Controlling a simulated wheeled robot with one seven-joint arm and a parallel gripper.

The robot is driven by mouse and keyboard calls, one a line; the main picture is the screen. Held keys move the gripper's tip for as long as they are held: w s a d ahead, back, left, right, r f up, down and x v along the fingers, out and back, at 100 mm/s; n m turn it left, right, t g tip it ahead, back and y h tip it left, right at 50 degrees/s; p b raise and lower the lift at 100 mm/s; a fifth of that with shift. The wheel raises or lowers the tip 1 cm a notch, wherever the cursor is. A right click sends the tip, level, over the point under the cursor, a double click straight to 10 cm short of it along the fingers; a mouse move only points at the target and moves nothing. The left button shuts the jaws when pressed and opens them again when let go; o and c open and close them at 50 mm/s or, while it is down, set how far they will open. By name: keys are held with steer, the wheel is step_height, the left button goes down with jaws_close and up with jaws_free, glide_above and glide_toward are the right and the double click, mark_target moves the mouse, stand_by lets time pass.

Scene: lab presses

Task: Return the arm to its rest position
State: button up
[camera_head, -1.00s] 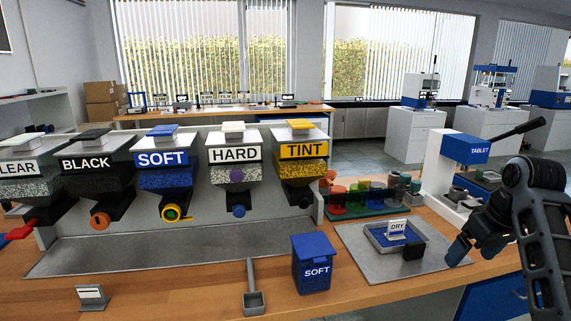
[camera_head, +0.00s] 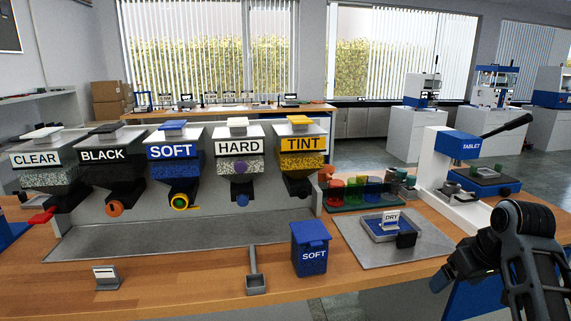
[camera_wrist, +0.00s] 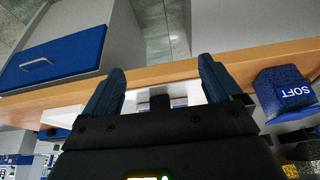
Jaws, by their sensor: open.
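My gripper (camera_head: 441,280) is at the lower right in the head view, in front of the bench and apart from the objects on it. In the wrist view its two blue fingers (camera_wrist: 160,88) stand well apart with nothing held between them. My dark arm comes in from the bottom right corner of the head view. The wrist view looks toward the bench's front edge and shows upside down.
The wooden bench (camera_head: 180,289) holds a blue SOFT bin (camera_head: 311,251), a scoop (camera_head: 255,277), a DRY tray (camera_head: 378,234) on a grey mat (camera_head: 352,252), and the TABLET press (camera_head: 439,165). Labelled hoppers such as HARD (camera_head: 237,145) stand behind. A blue drawer (camera_wrist: 55,56) is below the bench.

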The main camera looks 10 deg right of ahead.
steer(key=s+a+f+t, duration=0.1)
steer(key=s+a+f, duration=0.3)
steer(key=a+f, duration=0.3)
steer(key=s+a+f+m+t, duration=0.1)
steer(key=s+a+f+t, duration=0.1)
steer(key=s+a+f, duration=0.45)
steer(key=s+a+f+t, duration=0.2)
steer(key=s+a, duration=0.2)
steer(key=s, duration=0.5)
steer(key=s+a+r+t+h, duration=0.1)
steer(key=s+a+r, duration=0.15)
steer(key=s, duration=0.45)
steer(key=s+a+r+t, duration=0.1)
steer(key=s+r+t, duration=0.15)
steer(key=s, duration=0.35)
steer(key=s+r+n+t+y, duration=0.1)
steer(key=s+r+t, duration=0.1)
steer(key=s+r, duration=0.9)
step_height(320, 180, up, 2)
steer(key=shift+a+r, duration=0.2)
steer(key=shift+a, duration=0.25)
stand_by(2.8)
